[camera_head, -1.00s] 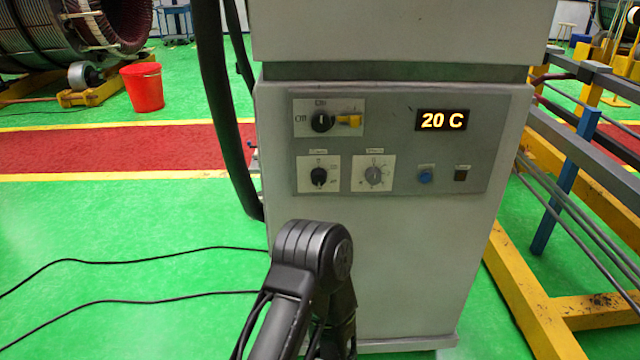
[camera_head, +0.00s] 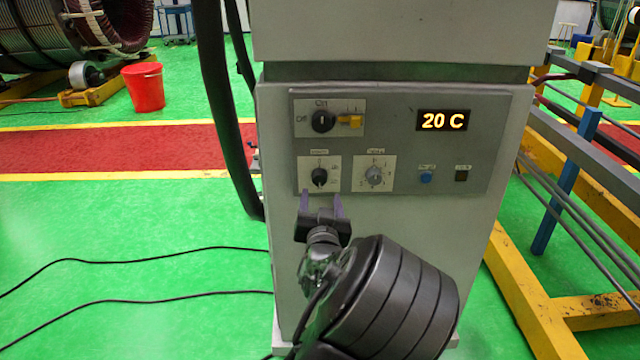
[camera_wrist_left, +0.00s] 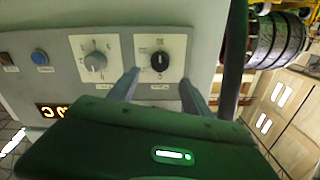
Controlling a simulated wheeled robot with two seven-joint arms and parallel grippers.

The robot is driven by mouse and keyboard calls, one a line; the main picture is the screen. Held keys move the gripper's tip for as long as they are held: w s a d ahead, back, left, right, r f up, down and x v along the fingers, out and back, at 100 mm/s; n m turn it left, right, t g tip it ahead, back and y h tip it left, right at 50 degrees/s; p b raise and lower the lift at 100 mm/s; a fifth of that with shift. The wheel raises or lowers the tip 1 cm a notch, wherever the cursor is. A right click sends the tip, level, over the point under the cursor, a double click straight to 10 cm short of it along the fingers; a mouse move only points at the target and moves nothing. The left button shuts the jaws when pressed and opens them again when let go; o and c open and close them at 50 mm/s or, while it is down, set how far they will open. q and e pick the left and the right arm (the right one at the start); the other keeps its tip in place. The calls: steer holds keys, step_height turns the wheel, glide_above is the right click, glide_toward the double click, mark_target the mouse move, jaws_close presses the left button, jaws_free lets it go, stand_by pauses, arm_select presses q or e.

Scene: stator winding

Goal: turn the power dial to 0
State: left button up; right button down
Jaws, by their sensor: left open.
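The control panel (camera_head: 400,190) on the grey cabinet has a black lower-left dial (camera_head: 319,177) on a white plate. A grey dial (camera_head: 373,176) is right of it, and a larger black On/Off switch (camera_head: 323,121) is above. The labels over the two lower dials are too small to read surely. My left gripper (camera_head: 321,199) is open and empty just below the black lower-left dial, fingers pointing up at it. In the left wrist view, upside down, the black dial (camera_wrist_left: 160,61) sits between the open fingertips, with no clear contact; the grey dial (camera_wrist_left: 95,62) is beside it. My right gripper is out of view.
A display (camera_head: 442,121) reads 20 C. A blue button (camera_head: 425,176) and a dark square button (camera_head: 461,175) are right of the dials. A black hose (camera_head: 225,120) hangs left of the cabinet; yellow rails stand right.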

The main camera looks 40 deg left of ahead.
mark_target(320, 180)
arm_select(q)
steer(key=x, duration=0.8)
steer(key=shift+s, duration=0.1)
steer(key=shift+d, duration=0.1)
steer(key=shift+c, duration=0.6)
jaws_close()
